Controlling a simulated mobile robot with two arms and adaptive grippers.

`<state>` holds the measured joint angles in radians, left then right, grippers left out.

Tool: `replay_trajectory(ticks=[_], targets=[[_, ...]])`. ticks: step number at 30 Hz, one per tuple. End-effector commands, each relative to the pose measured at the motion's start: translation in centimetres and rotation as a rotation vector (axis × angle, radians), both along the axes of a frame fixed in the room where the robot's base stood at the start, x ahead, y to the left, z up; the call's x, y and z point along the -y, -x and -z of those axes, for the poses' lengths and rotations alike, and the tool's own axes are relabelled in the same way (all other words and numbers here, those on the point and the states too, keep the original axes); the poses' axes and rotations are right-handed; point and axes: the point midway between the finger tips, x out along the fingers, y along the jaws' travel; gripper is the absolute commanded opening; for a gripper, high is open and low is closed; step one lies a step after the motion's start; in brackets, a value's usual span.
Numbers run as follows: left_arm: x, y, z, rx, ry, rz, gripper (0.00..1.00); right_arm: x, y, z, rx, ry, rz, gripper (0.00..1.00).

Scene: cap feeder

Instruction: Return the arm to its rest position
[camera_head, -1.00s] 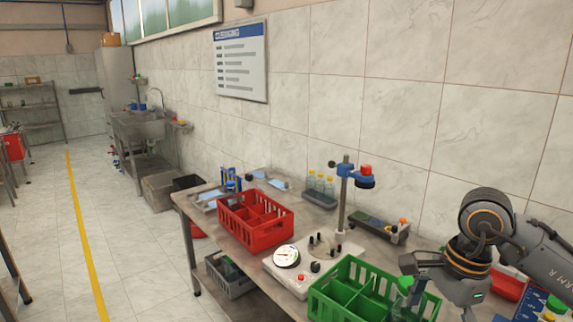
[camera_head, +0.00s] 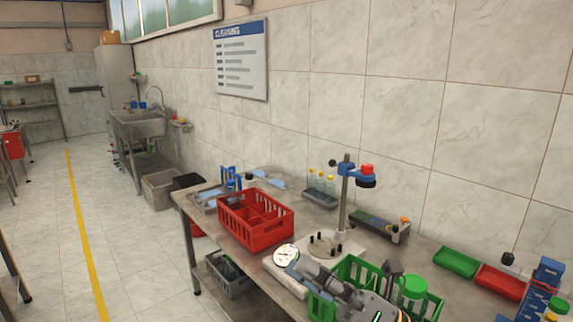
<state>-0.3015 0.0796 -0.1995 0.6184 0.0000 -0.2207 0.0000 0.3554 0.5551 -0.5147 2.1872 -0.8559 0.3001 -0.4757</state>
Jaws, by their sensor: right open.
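My right gripper (camera_head: 345,272) is at the bottom of the head view, over the front of the green crate (camera_head: 433,306). Its grey fingers are spread apart and I see nothing between them. The gripper and my arm hide much of the crate. A jar with a green lid (camera_head: 413,287) shows at the crate's right side, just right of the gripper and apart from it as far as I can tell. My left gripper is not in view.
Green (camera_head: 457,262) and red trays (camera_head: 500,281) and a blue rack (camera_head: 543,280) are on the right. The wall is behind.

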Motion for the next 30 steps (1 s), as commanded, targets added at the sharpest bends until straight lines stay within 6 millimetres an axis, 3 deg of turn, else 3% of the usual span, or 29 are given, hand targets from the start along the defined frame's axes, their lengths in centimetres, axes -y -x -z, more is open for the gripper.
replay_trajectory(ticks=[2, 5, 8, 11, 15, 19, 24, 30], targets=[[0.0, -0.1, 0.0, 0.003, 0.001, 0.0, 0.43, 2.6, -2.2, 0.5, -0.218, -0.193, 0.092, 1.0], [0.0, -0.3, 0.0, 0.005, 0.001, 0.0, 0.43, 6.6, -5.0, 3.0, -0.496, -0.415, 0.217, 1.0], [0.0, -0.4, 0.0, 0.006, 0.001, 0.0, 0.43, 10.6, -6.6, 7.7, -0.784, -0.623, 0.348, 1.0], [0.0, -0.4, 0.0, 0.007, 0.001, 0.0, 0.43, 14.3, -6.6, 14.1, -1.077, -0.813, 0.492, 1.0], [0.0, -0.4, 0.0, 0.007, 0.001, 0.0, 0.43, 17.7, -3.1, 23.7, -1.46, -1.033, 0.7, 1.0], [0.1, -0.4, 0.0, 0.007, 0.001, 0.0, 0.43, 19.1, 2.2, 30.8, -1.755, -1.178, 0.886, 1.0], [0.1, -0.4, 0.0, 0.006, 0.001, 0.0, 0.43, 19.5, 9.2, 36.2, -2.03, -1.283, 1.082, 1.0], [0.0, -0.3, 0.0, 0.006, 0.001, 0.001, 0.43, 19.1, 16.6, 39.6, -2.271, -1.351, 1.281, 1.0]])
